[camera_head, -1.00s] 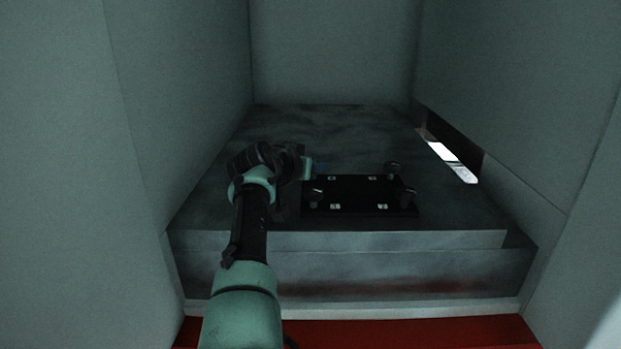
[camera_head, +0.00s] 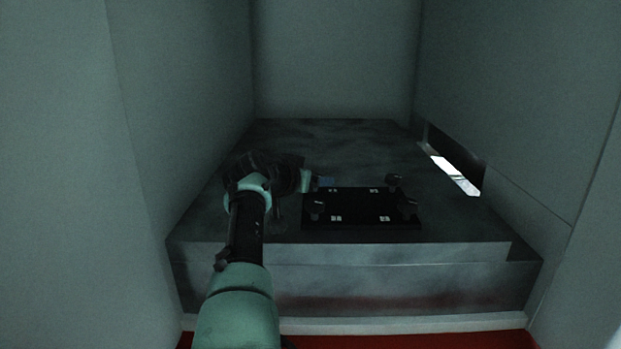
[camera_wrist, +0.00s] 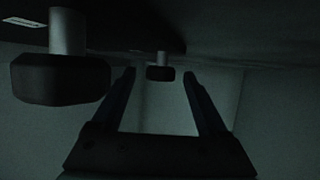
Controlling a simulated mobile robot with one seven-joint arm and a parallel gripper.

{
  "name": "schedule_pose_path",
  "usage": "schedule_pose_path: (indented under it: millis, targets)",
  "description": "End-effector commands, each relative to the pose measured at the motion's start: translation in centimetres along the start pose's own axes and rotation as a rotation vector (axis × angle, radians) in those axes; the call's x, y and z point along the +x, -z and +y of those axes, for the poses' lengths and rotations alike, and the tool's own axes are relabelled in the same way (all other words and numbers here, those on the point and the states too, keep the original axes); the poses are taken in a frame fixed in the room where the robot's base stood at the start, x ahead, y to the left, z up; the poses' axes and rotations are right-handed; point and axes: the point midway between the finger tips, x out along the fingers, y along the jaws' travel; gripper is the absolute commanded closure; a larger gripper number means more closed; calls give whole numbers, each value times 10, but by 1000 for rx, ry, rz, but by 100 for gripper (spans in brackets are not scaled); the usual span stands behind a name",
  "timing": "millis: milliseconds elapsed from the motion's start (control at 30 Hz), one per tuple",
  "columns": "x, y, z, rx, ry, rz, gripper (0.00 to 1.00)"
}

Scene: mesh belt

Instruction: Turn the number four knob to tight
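A black panel (camera_head: 362,208) lies on the grey machine top, with dark knobs on stems and small white number labels too small to read, so I cannot tell which knob is four. In the head view, knobs show at front left (camera_head: 317,208), front right (camera_head: 407,206) and back right (camera_head: 395,180). My gripper (camera_head: 322,183) is at the panel's back left corner, covering that area. In the wrist view, my gripper (camera_wrist: 158,75) is open; a small, farther knob (camera_wrist: 160,73) appears between its fingertips. A larger, nearer knob (camera_wrist: 60,78) is left of the fingers.
The grey machine top (camera_head: 330,150) is bare behind the panel. Tall grey walls close in on the left (camera_head: 180,110), back and right. A bright slot (camera_head: 457,175) opens in the right wall. A red strip (camera_head: 380,340) runs along the front.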

Motion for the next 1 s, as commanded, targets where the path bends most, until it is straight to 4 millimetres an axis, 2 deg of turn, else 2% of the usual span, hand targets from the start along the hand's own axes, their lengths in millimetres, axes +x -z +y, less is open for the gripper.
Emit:
schedule_pose_path:
  millis: [467,833,1000]
  targets:
    - [-5,1,-2,2,1,5,24]
    - [-28,-1,0,1,2,3,24]
    - [-46,0,-1,2,2,5,24]
